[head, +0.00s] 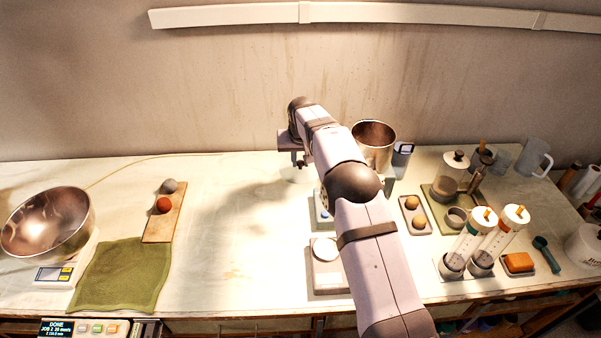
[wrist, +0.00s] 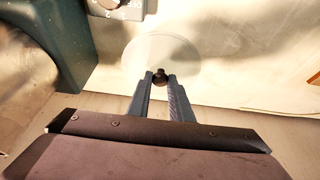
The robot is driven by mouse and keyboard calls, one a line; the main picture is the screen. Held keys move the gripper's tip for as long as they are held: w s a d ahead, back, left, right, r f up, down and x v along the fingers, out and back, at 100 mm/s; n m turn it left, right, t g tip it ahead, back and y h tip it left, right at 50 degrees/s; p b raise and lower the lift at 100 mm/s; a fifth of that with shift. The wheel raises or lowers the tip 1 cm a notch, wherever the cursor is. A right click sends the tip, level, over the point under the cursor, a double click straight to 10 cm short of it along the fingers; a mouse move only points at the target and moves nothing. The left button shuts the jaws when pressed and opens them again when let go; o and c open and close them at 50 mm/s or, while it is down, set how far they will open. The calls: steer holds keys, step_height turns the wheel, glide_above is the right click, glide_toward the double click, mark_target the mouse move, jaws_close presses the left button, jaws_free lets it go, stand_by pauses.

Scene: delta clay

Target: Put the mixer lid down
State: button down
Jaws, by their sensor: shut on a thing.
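The mixer lid is a clear round disc (wrist: 145,50) with a small dark knob (wrist: 160,76), in the wrist view just beyond my fingertips. My gripper (wrist: 160,80) is shut on the knob. In the head view my gripper (head: 299,163) is over the back middle of the table, left of a metal bowl (head: 373,147). The lid shows there only as a faint pale shape (head: 295,175) below the fingers. I cannot tell whether the lid touches the tabletop.
A dark green body (wrist: 55,45) and a grey dial box (wrist: 122,7) are near the lid in the wrist view. My arm hides part of the table.

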mark_target(301, 171)
steer(key=shift+f+p, duration=0.9)
steer(key=shift+f, duration=1.8)
steer(key=shift+f, duration=0.1)
steer(key=c, duration=1.6)
jaws_free()
steer(key=shift+r, duration=0.2)
steer(key=b+v, duration=0.4)
steer(key=v, duration=0.7)
steer(key=shift+s+r, duration=0.25)
steer(key=shift+r, duration=0.1)
